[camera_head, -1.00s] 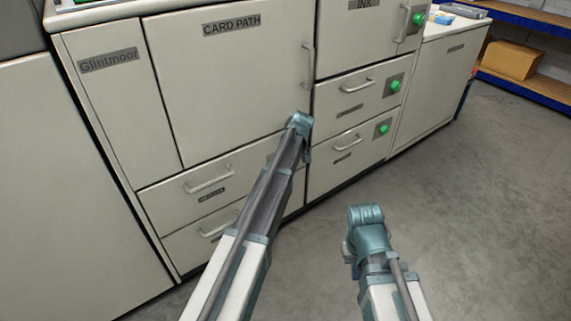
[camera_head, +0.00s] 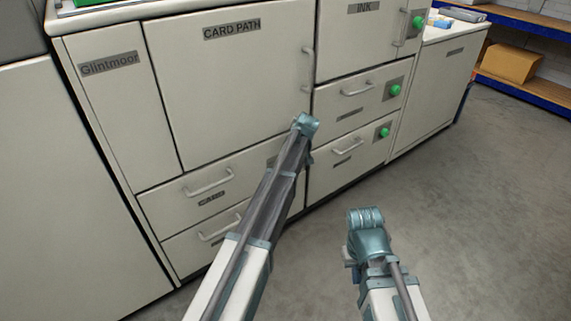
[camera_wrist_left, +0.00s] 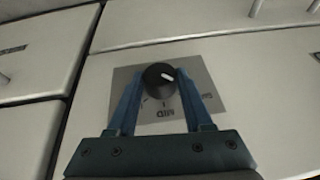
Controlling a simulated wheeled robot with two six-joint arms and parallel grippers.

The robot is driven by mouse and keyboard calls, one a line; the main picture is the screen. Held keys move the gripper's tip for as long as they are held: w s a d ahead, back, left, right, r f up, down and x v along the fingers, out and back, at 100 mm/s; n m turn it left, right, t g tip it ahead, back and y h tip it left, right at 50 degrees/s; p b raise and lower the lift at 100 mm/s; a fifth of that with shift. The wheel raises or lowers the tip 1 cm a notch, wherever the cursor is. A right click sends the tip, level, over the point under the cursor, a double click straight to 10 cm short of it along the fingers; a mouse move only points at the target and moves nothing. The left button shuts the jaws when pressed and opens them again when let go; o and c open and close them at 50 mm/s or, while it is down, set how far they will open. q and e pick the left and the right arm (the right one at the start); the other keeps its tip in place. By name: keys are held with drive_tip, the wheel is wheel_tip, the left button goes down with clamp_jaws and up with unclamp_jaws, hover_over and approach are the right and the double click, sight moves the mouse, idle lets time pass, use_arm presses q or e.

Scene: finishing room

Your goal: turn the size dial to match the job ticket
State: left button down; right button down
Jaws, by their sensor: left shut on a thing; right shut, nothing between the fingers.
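The size dial (camera_wrist_left: 158,88) is a round black knob with a white pointer mark in the left wrist view. The mark sits right of the knob's middle and slants toward the right. The dial is on a grey plate (camera_wrist_left: 205,76) with printed ticks; one label reads MID upside down, and another at the right is partly readable. My left gripper (camera_wrist_left: 160,77) is shut on the dial, one finger on each side. In the head view its arm hides the dial. My right gripper (camera_head: 365,217) is shut and empty, over the floor away from the cabinet. No job ticket is visible.
The pale machine cabinet has a CARD PATH door (camera_head: 235,85), an INK door (camera_head: 360,42), and drawers with bar handles (camera_head: 208,182) and green buttons (camera_head: 384,132). A shelf with a cardboard box (camera_head: 508,62) stands at the back right. The floor (camera_head: 470,220) at right is clear.

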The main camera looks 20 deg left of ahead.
use_arm(q)
drive_tip(key=shift+w+d+f+g+y+b, duration=0.15)
drive_tip(key=shift+w+g+y+b, duration=0.15)
drive_tip(key=shift+g+y, duration=0.2)
drive_tip(key=shift+w+d+f+m+g+y+b, duration=0.15)
drive_tip(key=shift+m+g+y+b, duration=0.25)
drive_tip(key=shift+g+y+b, duration=0.5)
drive_tip(key=g+y+b, duration=0.1)
drive_tip(key=g+b, duration=0.1)
drive_tip(key=b, duration=0.1)
drive_tip(key=shift+f+m, duration=0.15)
drive_tip(key=shift+m, duration=0.15)
drive_tip(key=shift+g+y+b, duration=0.7)
drive_tip(key=shift+y+b, duration=0.2)
drive_tip(key=shift+b, duration=0.1)
drive_tip(key=shift+r+m, duration=0.2)
drive_tip(key=shift+m, duration=0.1)
drive_tip(key=shift+c, duration=1.6)
unclamp_jaws()
